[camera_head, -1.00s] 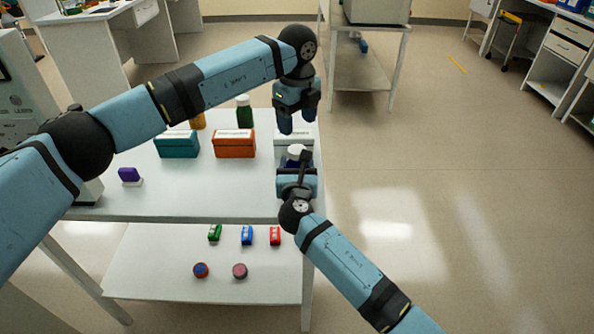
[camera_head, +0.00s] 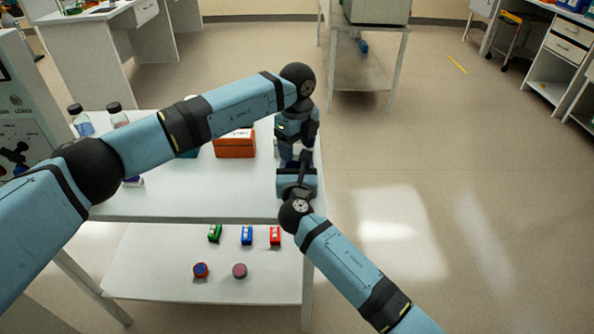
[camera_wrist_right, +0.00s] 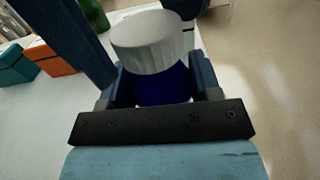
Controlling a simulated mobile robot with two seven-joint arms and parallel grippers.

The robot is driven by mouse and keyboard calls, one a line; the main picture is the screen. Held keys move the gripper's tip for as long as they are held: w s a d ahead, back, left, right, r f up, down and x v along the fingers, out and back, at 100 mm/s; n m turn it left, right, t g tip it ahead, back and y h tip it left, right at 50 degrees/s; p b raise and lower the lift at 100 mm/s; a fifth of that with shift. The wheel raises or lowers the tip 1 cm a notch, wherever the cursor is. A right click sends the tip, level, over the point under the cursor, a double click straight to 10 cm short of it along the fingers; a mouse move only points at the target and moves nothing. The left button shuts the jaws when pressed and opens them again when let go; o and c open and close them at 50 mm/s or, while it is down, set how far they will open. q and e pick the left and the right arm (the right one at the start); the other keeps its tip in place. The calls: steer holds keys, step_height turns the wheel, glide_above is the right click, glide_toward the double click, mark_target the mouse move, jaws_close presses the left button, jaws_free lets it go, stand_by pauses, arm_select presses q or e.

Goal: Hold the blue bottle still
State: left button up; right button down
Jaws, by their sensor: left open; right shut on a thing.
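The blue bottle (camera_wrist_right: 162,86) with a white ribbed cap (camera_wrist_right: 150,42) is between the fingers of my right gripper in the right wrist view. My right gripper (camera_head: 297,170) is shut on its body at the right end of the table. My left gripper (camera_head: 296,152) is open and points down just above the right gripper. In the right wrist view its dark blue fingers show on either side of the cap, and I cannot tell whether they touch it. In the head view the grippers hide most of the bottle.
An orange box (camera_head: 235,145) and a partly hidden teal box stand on the table (camera_head: 200,200) left of the grippers. Two dark-capped bottles (camera_head: 83,124) stand at the back left. Small boxes and round jars lie on the lower shelf (camera_head: 160,260). The floor to the right is clear.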

arm_select(q)
steer(key=shift+f, duration=0.35)
